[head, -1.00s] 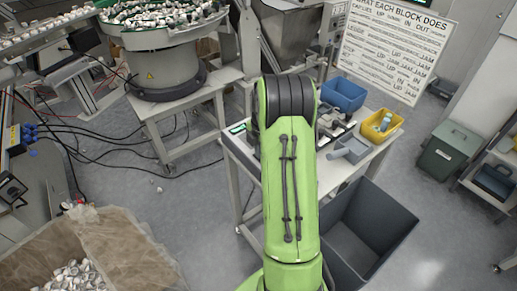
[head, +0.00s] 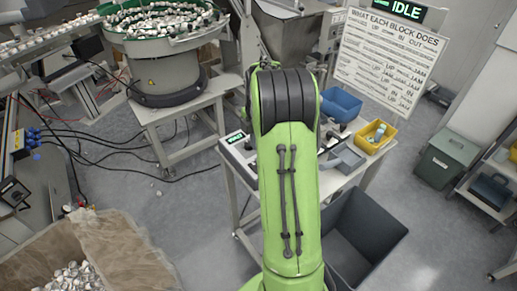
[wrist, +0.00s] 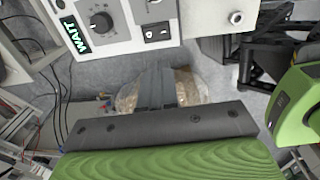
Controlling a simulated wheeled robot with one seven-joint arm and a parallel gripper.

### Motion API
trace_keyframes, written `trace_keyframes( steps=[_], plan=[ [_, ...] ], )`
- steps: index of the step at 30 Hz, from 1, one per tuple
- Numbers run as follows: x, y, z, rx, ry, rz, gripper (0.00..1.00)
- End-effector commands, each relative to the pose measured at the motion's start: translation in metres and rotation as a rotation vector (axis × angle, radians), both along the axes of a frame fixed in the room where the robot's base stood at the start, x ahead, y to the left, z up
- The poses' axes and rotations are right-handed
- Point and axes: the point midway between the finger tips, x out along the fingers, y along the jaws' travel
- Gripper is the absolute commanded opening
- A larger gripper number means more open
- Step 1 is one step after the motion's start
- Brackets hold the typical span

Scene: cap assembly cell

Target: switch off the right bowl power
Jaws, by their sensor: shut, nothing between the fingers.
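A pale control box with a lit WAIT display (wrist: 76,33) is at the top of the wrist view. It carries a black dial (wrist: 101,22) and a black rocker switch (wrist: 157,32). Which way the switch is set is too small to tell. What looks like the same box (head: 236,145) is on the table in the head view, left of my arm. The feeder bowl (head: 168,73) stands at upper left. My gripper (wrist: 160,70) is shut and empty, its fingertips below the switch in the wrist view; contact is not visible. In the head view my arm hides it.
A blue bin (head: 341,103) and a yellow bin (head: 374,136) stand on the table. A dark open crate (head: 350,243) is on the floor at its right. A sign board (head: 388,62) stands behind under an IDLE display (head: 404,10). A cardboard box (head: 125,250) is at lower left.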

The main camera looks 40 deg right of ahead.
Motion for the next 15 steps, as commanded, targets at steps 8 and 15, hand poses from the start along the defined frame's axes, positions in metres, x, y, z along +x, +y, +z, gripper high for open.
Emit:
trace_keyframes(
  steps=[8,15],
  plan=[
    [-0.005,-0.001,0.031,-0.001,0.001,-0.004,0.0],
    [-0.005,-0.001,0.031,-0.001,0.001,-0.004,0.0]
  ],
)
